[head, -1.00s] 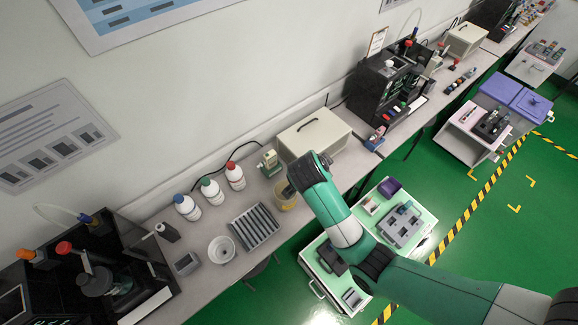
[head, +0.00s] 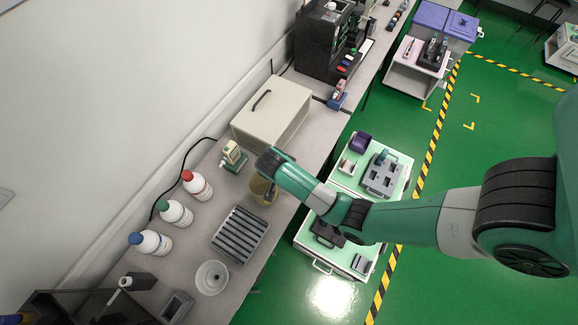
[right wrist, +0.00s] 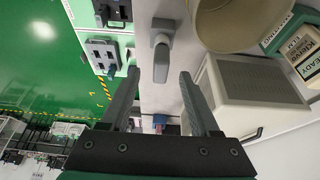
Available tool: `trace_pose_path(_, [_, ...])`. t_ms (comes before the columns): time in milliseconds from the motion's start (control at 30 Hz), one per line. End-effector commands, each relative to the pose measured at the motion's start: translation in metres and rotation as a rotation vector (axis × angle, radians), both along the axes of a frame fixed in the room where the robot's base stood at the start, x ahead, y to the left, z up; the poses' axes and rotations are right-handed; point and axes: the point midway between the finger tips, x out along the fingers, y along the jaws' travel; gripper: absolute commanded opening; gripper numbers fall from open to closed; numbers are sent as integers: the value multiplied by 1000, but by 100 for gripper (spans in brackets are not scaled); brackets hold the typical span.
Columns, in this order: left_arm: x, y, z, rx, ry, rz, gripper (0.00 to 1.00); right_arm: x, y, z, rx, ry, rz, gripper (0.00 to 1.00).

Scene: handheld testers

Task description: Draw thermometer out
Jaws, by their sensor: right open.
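My right gripper (right wrist: 158,73) is open, its two dark fingers apart with nothing between them at the tips. In the head view it (head: 269,192) is at the tan cup (head: 256,186), partly hidden by my own wrist. In the right wrist view the cup (right wrist: 235,25) stands at the upper right, outside the fingers. A grey, narrow-bodied object (right wrist: 162,55) with a wider top lies just beyond and between the fingertips, apart from both. It may be the thermometer, but I cannot tell for sure. My left gripper is not in view.
A slotted grey tray (head: 241,234), a white bowl (head: 211,277) and several bottles stand on the bench. A low cart (head: 345,195) is to the right.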

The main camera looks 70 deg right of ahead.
Motion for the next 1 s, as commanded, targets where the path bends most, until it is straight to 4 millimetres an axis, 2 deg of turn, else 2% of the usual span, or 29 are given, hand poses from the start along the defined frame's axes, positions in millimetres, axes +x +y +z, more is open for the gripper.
trace_pose_path(33, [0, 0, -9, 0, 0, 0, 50, -2, -4, -15, 1, 3, -2, 62])
trace_pose_path(200, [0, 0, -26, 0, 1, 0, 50, -4, -18, -51, 2, 4, -3, 62])
trace_pose_path(400, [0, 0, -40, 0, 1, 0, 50, -6, -30, -79, 1, 2, -1, 62])
trace_pose_path(533, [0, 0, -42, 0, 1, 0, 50, -6, -34, -86, 1, 1, 0, 62])
trace_pose_path(800, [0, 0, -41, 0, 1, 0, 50, -6, -35, -86, 1, -1, 0, 62])
trace_pose_path(1000, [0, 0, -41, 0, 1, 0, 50, -6, -35, -86, 1, 0, 0, 26])
